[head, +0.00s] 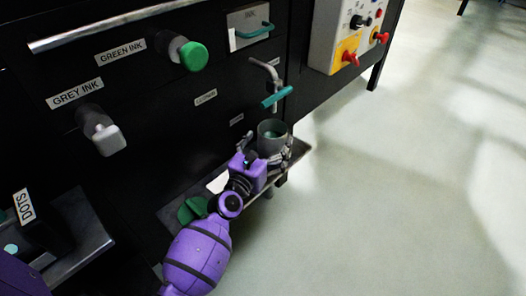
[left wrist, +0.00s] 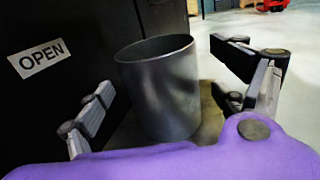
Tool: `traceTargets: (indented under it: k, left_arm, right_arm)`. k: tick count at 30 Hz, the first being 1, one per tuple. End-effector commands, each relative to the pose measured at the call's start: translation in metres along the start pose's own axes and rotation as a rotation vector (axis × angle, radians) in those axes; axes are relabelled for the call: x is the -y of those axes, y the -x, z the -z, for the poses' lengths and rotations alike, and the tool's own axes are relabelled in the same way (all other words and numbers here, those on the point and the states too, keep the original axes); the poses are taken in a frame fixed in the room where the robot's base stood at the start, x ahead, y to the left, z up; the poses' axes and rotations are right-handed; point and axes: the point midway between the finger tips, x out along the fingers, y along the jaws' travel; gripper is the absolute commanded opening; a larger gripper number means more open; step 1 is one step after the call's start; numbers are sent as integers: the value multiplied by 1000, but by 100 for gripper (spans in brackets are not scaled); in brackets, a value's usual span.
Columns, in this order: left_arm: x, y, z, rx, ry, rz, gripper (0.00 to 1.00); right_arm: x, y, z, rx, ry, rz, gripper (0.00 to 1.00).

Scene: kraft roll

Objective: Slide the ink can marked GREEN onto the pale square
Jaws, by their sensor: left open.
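A grey metal can (head: 272,131) with teal inside stands upright on a narrow metal shelf (head: 299,152) at the machine's front. It fills the middle of the left wrist view (left wrist: 162,92), and no GREEN mark shows on its visible side. My left gripper (head: 268,150) is open, with one finger on each side of this can; the fingers look apart from it in the left wrist view (left wrist: 178,105). A pale patch (head: 218,182), perhaps the pale square, shows partly behind my left arm. A dark green object (head: 192,208) beside it is partly hidden. My right gripper is not in view.
The black machine carries a green knob (head: 194,56) under GREEN INK and a grey knob (head: 108,140) under GREY INK. A teal-handled tap (head: 277,96) hangs just above the can. A DOTS tray (head: 82,232) stands lower left. Floor on the right is clear.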

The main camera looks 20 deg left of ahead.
Motion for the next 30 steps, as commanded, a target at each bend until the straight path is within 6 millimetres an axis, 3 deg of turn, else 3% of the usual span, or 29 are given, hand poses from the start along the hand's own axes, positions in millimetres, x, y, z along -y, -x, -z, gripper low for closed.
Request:
traceTargets:
  k: [6, 17, 30]
  left_arm:
    - [0, -24, 1, -1, -1, 0, 89]
    - [0, -28, 0, 0, -1, 0, 89]
    - [0, -28, 0, 0, -1, 0, 32]
  right_arm:
    - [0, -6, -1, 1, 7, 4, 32]
    - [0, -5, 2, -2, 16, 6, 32]
    - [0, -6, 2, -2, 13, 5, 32]
